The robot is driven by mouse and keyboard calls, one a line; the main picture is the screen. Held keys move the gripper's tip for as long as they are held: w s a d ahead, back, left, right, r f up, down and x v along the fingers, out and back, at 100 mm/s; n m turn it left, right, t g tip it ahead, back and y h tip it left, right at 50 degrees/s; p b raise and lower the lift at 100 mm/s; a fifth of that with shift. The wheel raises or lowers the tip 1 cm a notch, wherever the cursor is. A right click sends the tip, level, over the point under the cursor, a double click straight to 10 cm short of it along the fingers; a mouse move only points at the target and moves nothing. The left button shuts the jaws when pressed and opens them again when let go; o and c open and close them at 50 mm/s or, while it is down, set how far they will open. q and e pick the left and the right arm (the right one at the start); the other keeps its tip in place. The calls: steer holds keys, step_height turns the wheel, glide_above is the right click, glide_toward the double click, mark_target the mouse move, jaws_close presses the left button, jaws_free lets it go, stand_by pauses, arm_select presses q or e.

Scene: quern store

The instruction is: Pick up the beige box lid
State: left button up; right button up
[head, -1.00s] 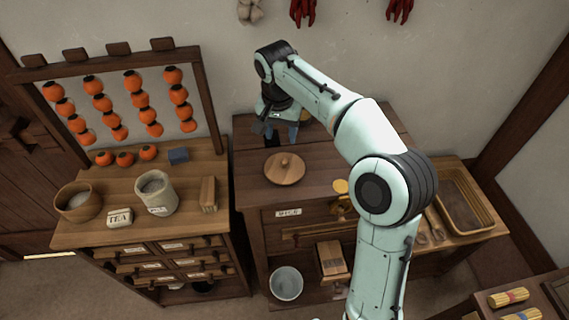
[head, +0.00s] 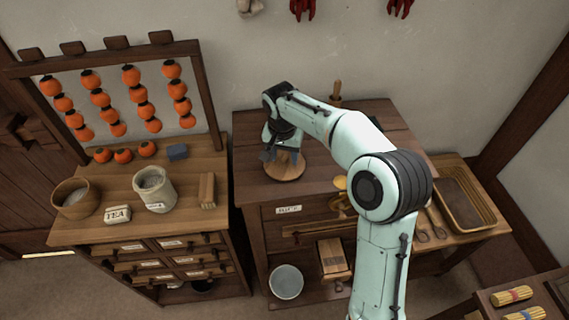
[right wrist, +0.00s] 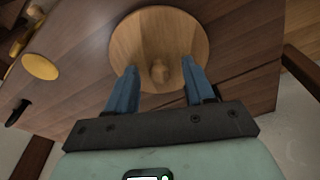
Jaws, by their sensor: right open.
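A round, light-brown wooden lid (head: 288,174) with a small knob lies flat on the dark wooden table; it is the only lid-like thing I see. My right gripper (head: 283,158) is over it, partly hiding it in the head view. In the right wrist view the lid (right wrist: 187,32) is ahead of the open blue fingers (right wrist: 159,70), with its knob between the two fingertips. Nothing is held. I cannot tell whether the fingers touch the lid. My left gripper is not in view.
The dark table (head: 250,182) is mostly clear around the lid. An upright wooden handle (head: 336,92) stands at its back. A yellow round thing (head: 340,182) is to the right.

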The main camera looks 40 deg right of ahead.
jaws_close()
steer(key=shift+r, duration=0.1)
